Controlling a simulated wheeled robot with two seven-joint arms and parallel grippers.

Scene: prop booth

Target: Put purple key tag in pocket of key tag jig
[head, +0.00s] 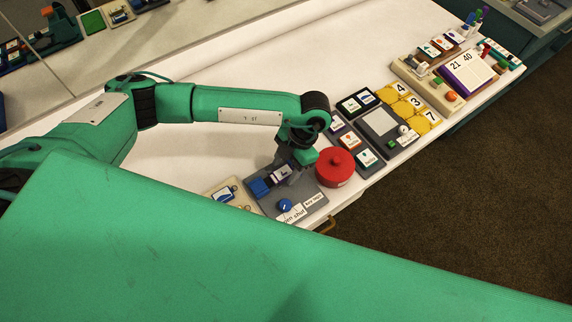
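My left gripper (290,174) points down over a grey board (308,207) near the front edge of the white table. Its fingers are small and partly covered by my wrist, so I cannot tell whether they are open or hold anything. The grey board bears a blue block (260,187), a small picture card (282,172) and a blue knob (285,205). A beige board (215,188) beside it, partly hidden, carries a blue-and-white card (223,194). I cannot make out the purple key tag or identify its jig. My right gripper is not in view.
A red round lidded thing (335,167) stands close right of my gripper. Beyond it are a grey panel (385,128), yellow number tiles (403,103) and a purple-edged number board (468,72). The table's back strip (220,70) is clear. My green body part covers the foreground.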

